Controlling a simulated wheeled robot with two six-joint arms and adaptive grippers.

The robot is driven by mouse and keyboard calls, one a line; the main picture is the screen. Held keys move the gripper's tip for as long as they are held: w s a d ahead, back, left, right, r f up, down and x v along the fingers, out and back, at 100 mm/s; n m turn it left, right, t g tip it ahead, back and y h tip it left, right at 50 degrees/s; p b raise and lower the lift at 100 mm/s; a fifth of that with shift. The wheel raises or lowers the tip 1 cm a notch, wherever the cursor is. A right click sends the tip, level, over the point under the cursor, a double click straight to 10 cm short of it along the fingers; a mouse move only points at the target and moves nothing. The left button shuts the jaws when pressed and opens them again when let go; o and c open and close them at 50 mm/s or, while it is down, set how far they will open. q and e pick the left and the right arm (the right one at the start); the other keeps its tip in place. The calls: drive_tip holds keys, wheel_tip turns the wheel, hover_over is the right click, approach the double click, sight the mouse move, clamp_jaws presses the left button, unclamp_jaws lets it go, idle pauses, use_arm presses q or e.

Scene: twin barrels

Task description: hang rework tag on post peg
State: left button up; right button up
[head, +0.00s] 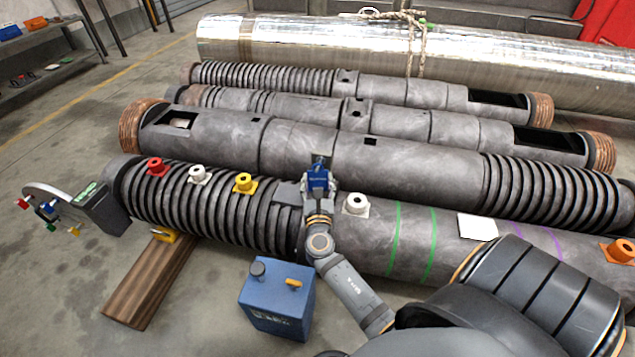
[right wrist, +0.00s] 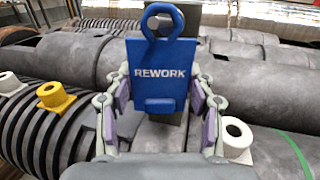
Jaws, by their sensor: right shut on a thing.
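The blue rework tag (right wrist: 162,75), with REWORK in white letters and a ring at its top, stands upright in the right wrist view. My right gripper (right wrist: 163,100) is shut on it, with a finger at each side edge. In the head view the tag (head: 320,170) shows small at the tip of my right gripper (head: 319,183), above the front barrel. A grey upright post (right wrist: 181,22) stands right behind the tag's ring. I cannot make out its peg, nor tell whether the ring is around it. My left gripper is not in view.
Red (head: 156,167), white (head: 198,175) and yellow (head: 244,183) collars sit on the ribbed front barrel (head: 215,215). A white collar (head: 355,205) is just right of my gripper. A blue can (head: 275,302) and a wooden beam (head: 150,283) are on the floor in front.

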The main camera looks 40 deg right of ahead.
drive_tip(key=o, duration=1.1)
drive_tip(key=shift+o, duration=0.2)
drive_tip(key=shift+s+a, duration=0.15)
drive_tip(key=v, duration=0.7)
drive_tip(key=shift+s, duration=0.1)
